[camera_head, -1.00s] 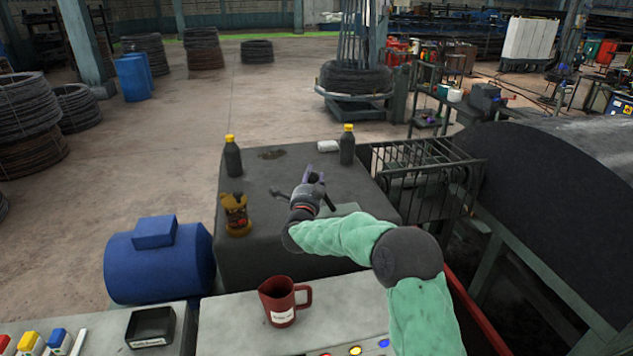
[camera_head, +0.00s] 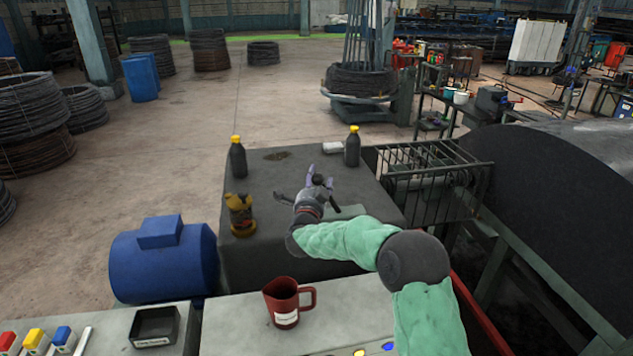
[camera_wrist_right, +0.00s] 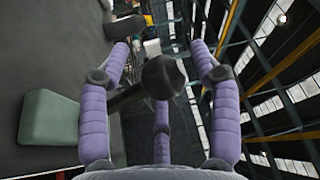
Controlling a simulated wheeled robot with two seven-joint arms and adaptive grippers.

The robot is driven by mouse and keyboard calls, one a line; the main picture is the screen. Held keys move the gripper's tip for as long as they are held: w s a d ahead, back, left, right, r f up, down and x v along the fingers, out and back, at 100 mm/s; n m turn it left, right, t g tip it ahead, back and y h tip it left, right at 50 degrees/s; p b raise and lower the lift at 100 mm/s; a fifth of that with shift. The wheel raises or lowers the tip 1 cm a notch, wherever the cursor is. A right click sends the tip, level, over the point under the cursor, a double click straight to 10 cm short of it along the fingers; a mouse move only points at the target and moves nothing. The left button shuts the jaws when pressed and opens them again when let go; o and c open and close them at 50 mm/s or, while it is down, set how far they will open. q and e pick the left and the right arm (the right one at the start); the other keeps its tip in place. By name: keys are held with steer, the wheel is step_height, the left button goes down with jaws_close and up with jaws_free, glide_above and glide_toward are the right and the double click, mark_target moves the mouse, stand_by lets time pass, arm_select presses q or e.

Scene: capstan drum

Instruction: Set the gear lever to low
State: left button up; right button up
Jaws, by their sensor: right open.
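The gear lever shows as a dark round knob (camera_wrist_right: 163,76) on a dark shaft (camera_wrist_right: 127,97) in the right wrist view. The knob lies between the spread purple fingers of my right gripper (camera_wrist_right: 165,60), and I see no clear grip on it. In the head view, my right gripper (camera_head: 320,176) is over the dark machine housing (camera_head: 270,185), with a dark knob at its fingers. The fingers partly hide the lever there. No low mark is readable. My left gripper is not in view.
Two yellow-capped bottles (camera_head: 238,158) (camera_head: 352,148) and a yellow-brown object (camera_head: 240,214) stand on the housing. A red mug (camera_head: 284,302) stands on the nearer console. A wire basket (camera_head: 430,185) is at the right.

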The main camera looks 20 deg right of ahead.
steer(key=v, duration=1.1)
steer(key=shift+s+a+f, duration=0.15)
steer(key=shift+s, duration=0.1)
